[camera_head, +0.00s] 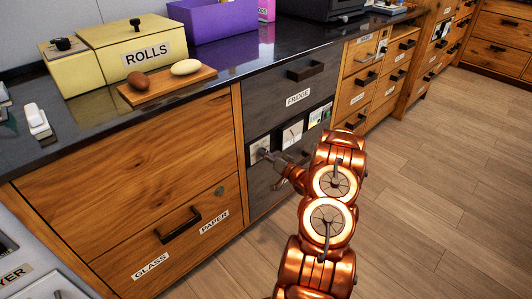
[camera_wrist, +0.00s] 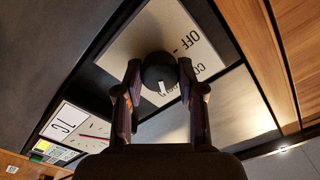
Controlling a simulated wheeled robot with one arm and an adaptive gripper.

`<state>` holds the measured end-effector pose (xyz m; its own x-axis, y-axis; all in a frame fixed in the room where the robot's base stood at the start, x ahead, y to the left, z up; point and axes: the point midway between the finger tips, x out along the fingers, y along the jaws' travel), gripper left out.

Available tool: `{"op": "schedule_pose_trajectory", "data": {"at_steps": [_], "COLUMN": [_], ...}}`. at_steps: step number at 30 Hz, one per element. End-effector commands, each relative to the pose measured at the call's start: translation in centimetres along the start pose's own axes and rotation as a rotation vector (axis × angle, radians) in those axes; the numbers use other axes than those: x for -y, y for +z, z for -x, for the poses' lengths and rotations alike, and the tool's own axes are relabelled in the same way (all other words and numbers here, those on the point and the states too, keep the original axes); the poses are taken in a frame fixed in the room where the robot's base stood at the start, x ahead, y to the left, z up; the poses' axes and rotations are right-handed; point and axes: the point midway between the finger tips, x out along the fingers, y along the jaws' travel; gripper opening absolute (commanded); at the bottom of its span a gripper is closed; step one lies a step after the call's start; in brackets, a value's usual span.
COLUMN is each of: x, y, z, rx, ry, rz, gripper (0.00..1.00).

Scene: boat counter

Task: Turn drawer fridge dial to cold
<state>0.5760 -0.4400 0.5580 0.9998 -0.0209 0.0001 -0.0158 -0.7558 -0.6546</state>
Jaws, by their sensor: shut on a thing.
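The drawer fridge (camera_head: 262,118) is a dark grey front under the counter, labelled FRIDGE. Its dial is a round black knob (camera_wrist: 158,68) with a white mark, on a pale plate (camera_wrist: 125,45) in the wrist view. The plate reads OFF, with partly hidden letters that look like COLD near the right finger. The white mark points towards the bottom of the wrist picture, away from OFF. My gripper (camera_wrist: 160,80) has one finger on each side of the knob and is shut on it. In the head view my gripper (camera_head: 268,154) reaches the plate and hides the knob.
A temperature gauge (camera_wrist: 84,128) is beside the dial plate. The fridge handle (camera_head: 306,70) juts out above. Wooden drawers (camera_head: 130,160) flank the fridge. A board (camera_head: 168,86) with two egg-shaped items and a ROLLS box (camera_head: 130,50) stand on the counter. The floor to the right is clear.

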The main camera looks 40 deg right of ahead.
Motion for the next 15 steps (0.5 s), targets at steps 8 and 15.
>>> {"op": "schedule_pose_trajectory", "data": {"at_steps": [8,15], "x": [0.05,0.05], "y": [0.01,-0.01], "z": [-0.06,-0.06], "rx": [0.0,0.0], "ry": [-0.001,-0.001], "rz": [-0.007,-0.007], "gripper": [0.04,0.46]}}
